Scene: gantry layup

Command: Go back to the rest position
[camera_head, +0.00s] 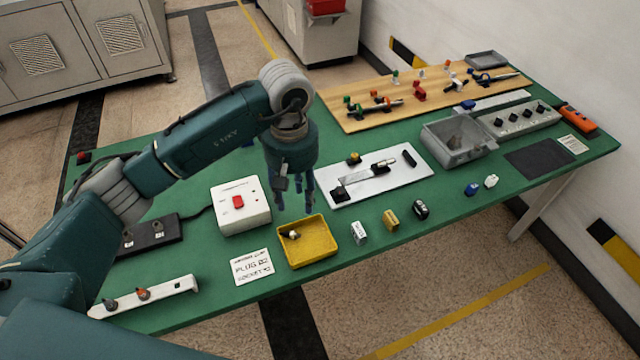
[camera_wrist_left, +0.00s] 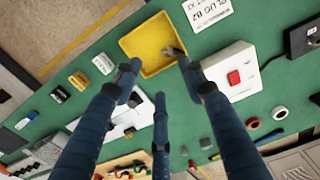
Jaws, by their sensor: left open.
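My left gripper (camera_head: 294,190) hangs pointing down over the green table (camera_head: 400,228), between the white box with a red button (camera_head: 241,207) and the silver plate (camera_head: 370,178). Its fingers are spread and nothing is between them. In the left wrist view the fingers of the left gripper (camera_wrist_left: 160,85) reach toward the yellow tray (camera_wrist_left: 150,42). The yellow tray (camera_head: 308,244) stands just in front of the gripper in the head view and holds a small dark and light part (camera_head: 291,235). My right gripper is not in view.
A label card (camera_head: 252,267) and small blocks (camera_head: 390,219) lie along the front edge. A grey bin (camera_head: 458,140), a wooden board (camera_head: 420,95) and a grey block with black knobs (camera_head: 520,121) stand at the back right. A white rail (camera_head: 145,296) lies front left.

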